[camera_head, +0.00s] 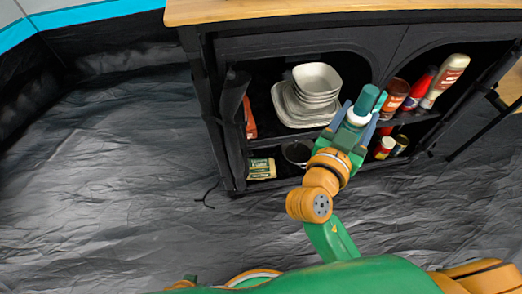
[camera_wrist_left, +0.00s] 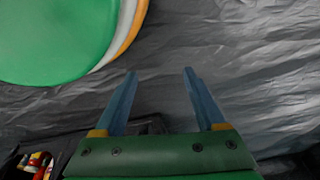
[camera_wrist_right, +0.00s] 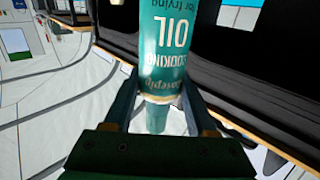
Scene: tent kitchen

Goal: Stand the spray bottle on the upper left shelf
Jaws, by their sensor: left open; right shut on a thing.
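My right gripper (camera_head: 359,115) is shut on the spray bottle (camera_head: 367,99), a teal cooking oil bottle with a pale band. It holds the bottle in front of the black cabinet (camera_head: 219,140). In the right wrist view the bottle (camera_wrist_right: 166,50) stands between the two fingers, its lettering upside down. The upper left shelf (camera_head: 262,112) holds a stack of white plates and bowls (camera_head: 316,82). The bottle is to the right of this stack in the head view and hides part of the cabinet. My left gripper (camera_wrist_left: 160,80) is open and empty.
Bottles (camera_head: 445,80) stand on the upper right shelf. Cans (camera_head: 384,147) stand below them. The lower left shelf holds a dark pot (camera_head: 297,152) and a box (camera_head: 262,168). A red item (camera_head: 250,118) is at the left end of the upper left shelf. The left floor is clear.

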